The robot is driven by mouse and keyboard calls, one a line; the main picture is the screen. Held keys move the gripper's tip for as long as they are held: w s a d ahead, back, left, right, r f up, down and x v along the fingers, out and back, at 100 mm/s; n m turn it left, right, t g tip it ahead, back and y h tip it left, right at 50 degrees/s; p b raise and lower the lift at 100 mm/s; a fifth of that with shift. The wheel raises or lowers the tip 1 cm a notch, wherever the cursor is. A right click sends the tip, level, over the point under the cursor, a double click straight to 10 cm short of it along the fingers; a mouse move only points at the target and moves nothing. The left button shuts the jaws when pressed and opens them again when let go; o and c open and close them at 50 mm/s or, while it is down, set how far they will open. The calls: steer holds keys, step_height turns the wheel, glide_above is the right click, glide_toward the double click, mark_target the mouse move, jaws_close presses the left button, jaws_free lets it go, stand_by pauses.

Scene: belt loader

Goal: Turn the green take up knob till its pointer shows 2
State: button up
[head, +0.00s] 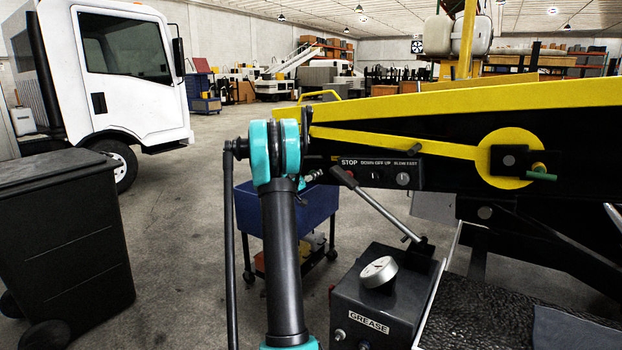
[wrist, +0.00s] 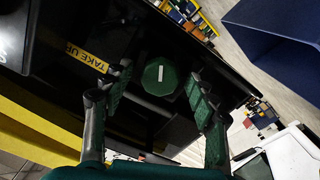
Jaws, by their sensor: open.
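The green take up knob (wrist: 160,77) is round with a white pointer bar. It sits on a dark face in the wrist view, beside a yellow TAKE UP label (wrist: 87,56). The white bar stands nearly upright in that view; no scale numbers are readable, so I cannot tell its setting. My gripper (wrist: 158,82) is open, with a green-padded finger on either side of the knob. Gaps show on both sides, so the fingers appear apart from it. In the head view my arm hides most of the gripper, and I cannot make out the knob there.
A control panel (head: 378,172) with STOP marking is on the loader's side. A lever (head: 383,213) rises from the GREASE box (head: 375,310) at right. A blue cart (head: 318,212) stands behind my arm. A dark bin (head: 65,230) and white truck (head: 125,75) are left.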

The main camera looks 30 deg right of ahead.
steer(key=shift+c, duration=0.6)
steer(key=c, duration=1)
steer(key=shift+c, duration=0.2)
steer(key=shift+n, duration=8.9)
